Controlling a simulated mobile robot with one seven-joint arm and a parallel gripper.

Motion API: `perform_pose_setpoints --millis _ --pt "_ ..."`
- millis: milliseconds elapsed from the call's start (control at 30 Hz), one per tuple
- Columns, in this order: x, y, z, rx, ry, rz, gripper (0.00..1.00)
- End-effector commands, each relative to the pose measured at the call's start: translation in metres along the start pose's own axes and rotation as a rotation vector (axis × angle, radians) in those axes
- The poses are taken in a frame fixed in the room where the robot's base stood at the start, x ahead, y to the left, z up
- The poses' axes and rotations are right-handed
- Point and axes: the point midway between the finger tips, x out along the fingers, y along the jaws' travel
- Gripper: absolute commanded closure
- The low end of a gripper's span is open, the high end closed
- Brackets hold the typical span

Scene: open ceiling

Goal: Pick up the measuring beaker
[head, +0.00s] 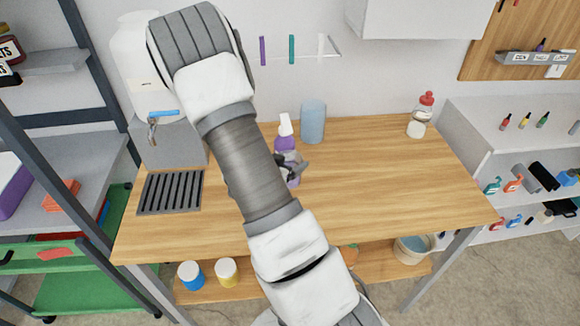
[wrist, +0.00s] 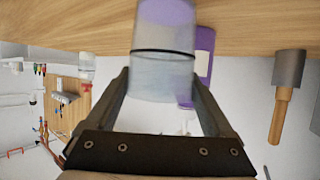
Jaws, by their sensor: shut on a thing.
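The measuring beaker (wrist: 165,72) is a clear cylinder with a dark band, between my gripper's fingers in the wrist view. My gripper (wrist: 163,82) is shut on it, one finger on each side. In the head view my gripper (head: 291,170) is small and dark over the middle of the wooden table, with part of the clear beaker (head: 294,158) showing beside it. My arm hides much of this area. I cannot tell whether the beaker touches the table.
A purple spray bottle (head: 285,136) stands just behind the beaker. A bluish translucent cylinder (head: 313,122) is behind to the right. A red-topped bottle (head: 421,115) stands at the back right. A dark slatted rack (head: 171,192) lies at left. The table's right side (head: 400,180) is clear.

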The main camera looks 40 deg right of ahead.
Motion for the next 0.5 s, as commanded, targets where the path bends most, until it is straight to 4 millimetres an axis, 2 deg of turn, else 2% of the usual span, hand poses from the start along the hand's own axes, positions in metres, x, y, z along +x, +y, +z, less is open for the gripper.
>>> perform_pose_setpoints --millis 167,500 --pt "-0.003 0.000 -0.005 0.001 0.001 0.000 0.76" --pt "-0.016 -0.001 -0.032 0.002 0.001 -0.001 0.76"
